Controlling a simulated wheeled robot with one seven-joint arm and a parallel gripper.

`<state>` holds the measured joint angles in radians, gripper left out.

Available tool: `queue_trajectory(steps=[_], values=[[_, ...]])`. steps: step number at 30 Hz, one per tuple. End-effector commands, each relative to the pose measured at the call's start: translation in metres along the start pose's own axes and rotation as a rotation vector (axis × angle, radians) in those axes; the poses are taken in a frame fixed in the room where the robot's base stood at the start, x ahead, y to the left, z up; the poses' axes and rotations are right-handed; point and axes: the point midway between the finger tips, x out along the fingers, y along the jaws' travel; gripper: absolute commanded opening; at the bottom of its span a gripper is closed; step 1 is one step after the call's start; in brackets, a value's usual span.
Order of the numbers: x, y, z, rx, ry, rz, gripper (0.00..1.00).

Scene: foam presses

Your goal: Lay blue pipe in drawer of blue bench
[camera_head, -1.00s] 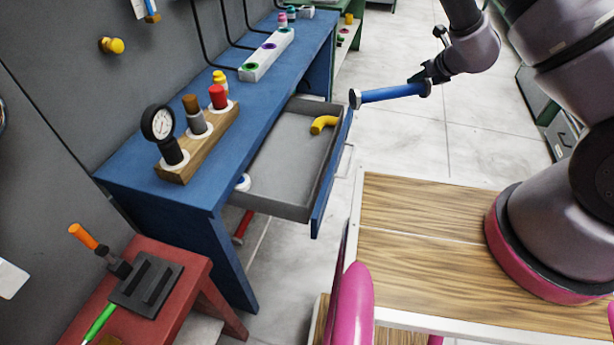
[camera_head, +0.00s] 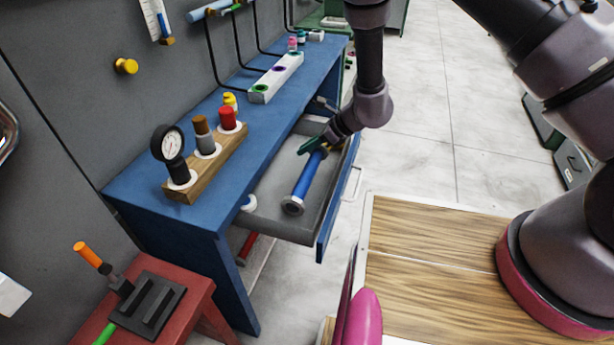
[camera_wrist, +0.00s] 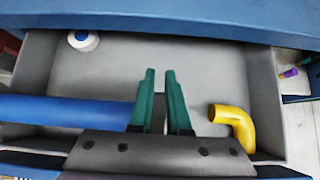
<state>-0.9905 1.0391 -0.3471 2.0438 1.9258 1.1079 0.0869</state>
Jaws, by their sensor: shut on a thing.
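The blue pipe (camera_head: 308,176) has a pale flange at its near end and lies over the open grey drawer (camera_head: 268,187) of the blue bench (camera_head: 140,187). My gripper (camera_head: 314,147) is shut on the pipe's far end. In the wrist view the green fingers (camera_wrist: 160,85) point into the drawer, and the pipe (camera_wrist: 60,111) runs out to the left, crossing the drawer's left side. I cannot tell whether the pipe touches the drawer floor. A yellow elbow (camera_wrist: 236,122) lies in the drawer to the right of the fingers; my arm hides it in the head view.
A white-and-blue round piece (camera_wrist: 83,40) sits in the drawer's back left corner. On the bench top stand a wooden block (camera_head: 207,172) with a gauge and fittings and a white holed block (camera_head: 277,78). A red stool (camera_head: 180,315) stands at the front left.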

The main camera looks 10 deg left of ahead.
Motion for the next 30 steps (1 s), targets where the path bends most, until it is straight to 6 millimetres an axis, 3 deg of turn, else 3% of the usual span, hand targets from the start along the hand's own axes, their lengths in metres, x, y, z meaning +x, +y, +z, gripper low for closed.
queue_trajectory(steps=[15,30], values=[[0.042,-0.002,-0.043,0.003,0.0,-0.002,0.0],[0.048,-0.003,-0.048,0.003,-0.003,-0.003,0.0]])
